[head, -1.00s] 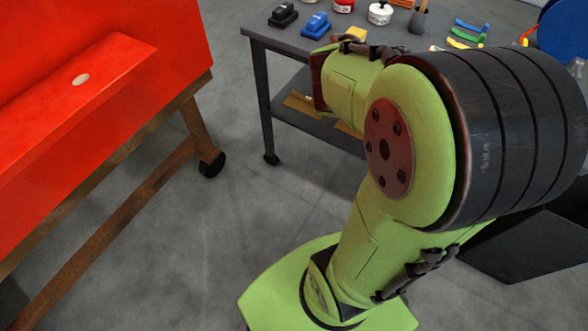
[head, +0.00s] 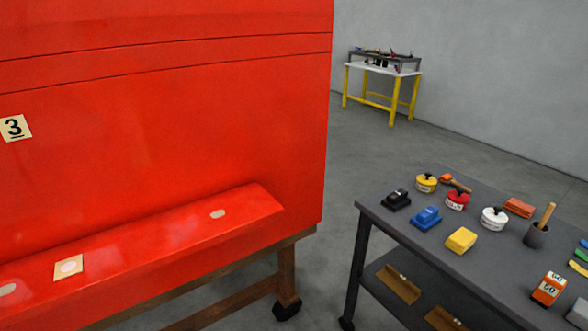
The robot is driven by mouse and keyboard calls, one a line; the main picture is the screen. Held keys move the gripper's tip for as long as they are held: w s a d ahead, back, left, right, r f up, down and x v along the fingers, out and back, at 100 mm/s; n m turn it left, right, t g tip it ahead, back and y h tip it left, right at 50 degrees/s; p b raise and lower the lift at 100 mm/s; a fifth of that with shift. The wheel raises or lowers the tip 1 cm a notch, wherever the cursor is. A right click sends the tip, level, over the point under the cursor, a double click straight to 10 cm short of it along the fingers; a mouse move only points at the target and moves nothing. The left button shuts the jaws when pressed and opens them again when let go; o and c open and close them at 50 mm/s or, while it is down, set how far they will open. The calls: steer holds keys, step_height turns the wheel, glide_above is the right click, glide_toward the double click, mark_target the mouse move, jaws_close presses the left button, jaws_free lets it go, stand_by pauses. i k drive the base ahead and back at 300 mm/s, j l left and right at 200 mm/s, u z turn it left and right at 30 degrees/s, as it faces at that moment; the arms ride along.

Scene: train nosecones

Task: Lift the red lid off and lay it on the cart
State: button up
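A small red-and-white tin (head: 457,201) stands upright on the dark grey cart (head: 390,221), towards its far left part. Its red lid (head: 458,194) with a dark knob sits on top of it. A tin with a yellow lid (head: 426,183) stands behind it to the left, and a white-lidded tin (head: 493,219) stands in front of it to the right. My gripper is not in view, so I cannot see whether it holds anything.
Black (head: 396,200) and blue (head: 426,218) blocks, a yellow sponge (head: 461,240), a grey pot (head: 537,236) and an orange box (head: 548,289) share the cart top. A large red nosecone (head: 180,130) on a wooden stand fills the left. Floor is open behind the cart.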

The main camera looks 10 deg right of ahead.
mark_target(458, 196)
steer(key=z, duration=1.25)
steer(key=i+u, duration=0.45)
steer(key=i, duration=0.3)
steer(key=i+l+u, duration=0.2)
steer(key=i+u, duration=0.2)
steer(key=i, duration=0.3)
